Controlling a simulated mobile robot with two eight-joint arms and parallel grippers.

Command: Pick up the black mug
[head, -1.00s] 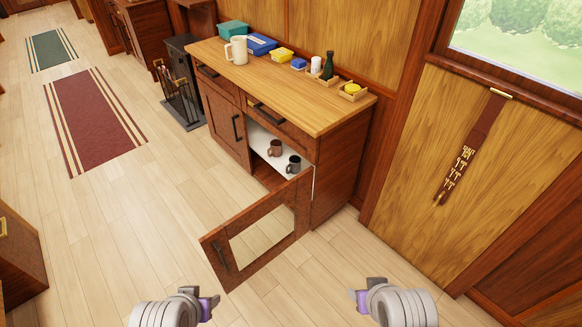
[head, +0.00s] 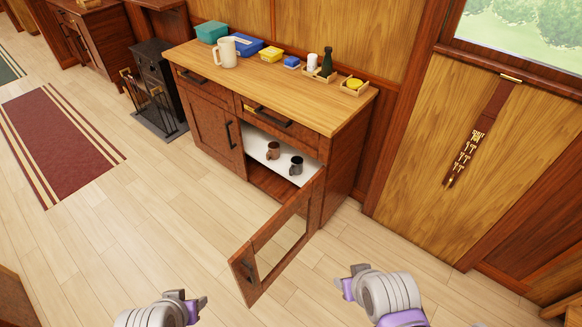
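The black mug (head: 296,165) stands upright on the white shelf (head: 262,146) inside the open cabinet. A brown mug (head: 273,150) stands to its left. The cabinet door (head: 280,240) hangs open toward me, below and in front of the mugs. My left gripper (head: 204,303) is at the bottom of the view, left of the door and well away from the mug. My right gripper (head: 343,283) is at the bottom, right of the door and also far from the mug. Neither gripper visibly holds anything; I cannot tell their finger openings.
The wooden counter (head: 290,95) holds a cream pitcher (head: 224,52), boxes, a dark bottle (head: 327,63) and small trays. A slightly open drawer (head: 262,115) is above the shelf. A black stove (head: 160,70) stands left. Bare floor lies around the door.

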